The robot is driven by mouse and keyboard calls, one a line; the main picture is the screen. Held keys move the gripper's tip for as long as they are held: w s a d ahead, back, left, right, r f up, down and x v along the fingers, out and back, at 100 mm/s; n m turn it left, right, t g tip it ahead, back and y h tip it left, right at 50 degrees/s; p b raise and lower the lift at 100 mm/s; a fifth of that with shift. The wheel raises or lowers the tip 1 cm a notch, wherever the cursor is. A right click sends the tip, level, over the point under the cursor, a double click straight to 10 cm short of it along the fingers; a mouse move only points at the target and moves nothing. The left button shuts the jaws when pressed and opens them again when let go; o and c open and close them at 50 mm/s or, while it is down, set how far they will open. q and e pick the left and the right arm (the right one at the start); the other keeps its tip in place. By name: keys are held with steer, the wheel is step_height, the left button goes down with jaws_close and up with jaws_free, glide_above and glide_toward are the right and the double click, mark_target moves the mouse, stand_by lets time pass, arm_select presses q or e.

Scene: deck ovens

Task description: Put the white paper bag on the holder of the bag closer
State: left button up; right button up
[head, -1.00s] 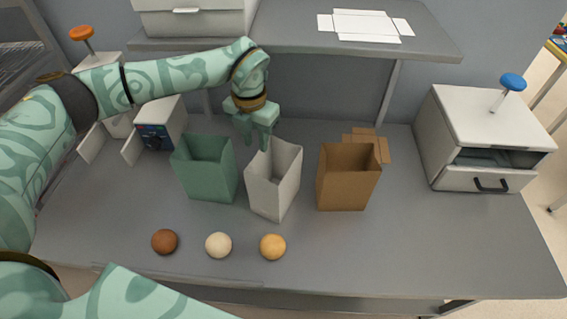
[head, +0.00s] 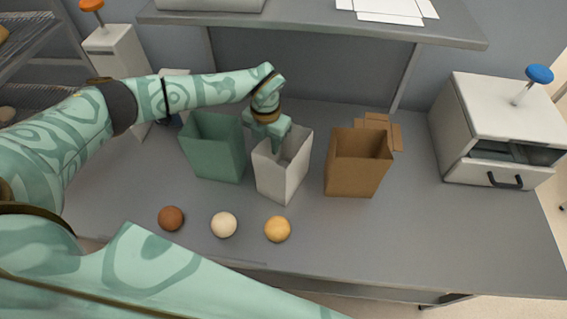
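The white paper bag (head: 283,176) stands open-topped on the grey table, between the green bag and the brown bag. My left gripper (head: 270,143) points down at its back rim. One finger reaches into the bag's mouth; the other is hard to make out, so I cannot tell whether it grips the wall. A white device with a dark panel (head: 172,120), perhaps the bag closer, is at the back left and mostly hidden behind my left arm. Its holder cannot be made out clearly. My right gripper is not in view.
A green bag (head: 213,163) and a brown bag (head: 353,177) flank the white one. A white box with a blue knob (head: 490,125) stands right. A shelf (head: 320,24) overhangs the back.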

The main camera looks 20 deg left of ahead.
arm_select(q)
steer(key=shift+f, duration=0.2)
jaws_close()
steer(key=shift+r, duration=0.1)
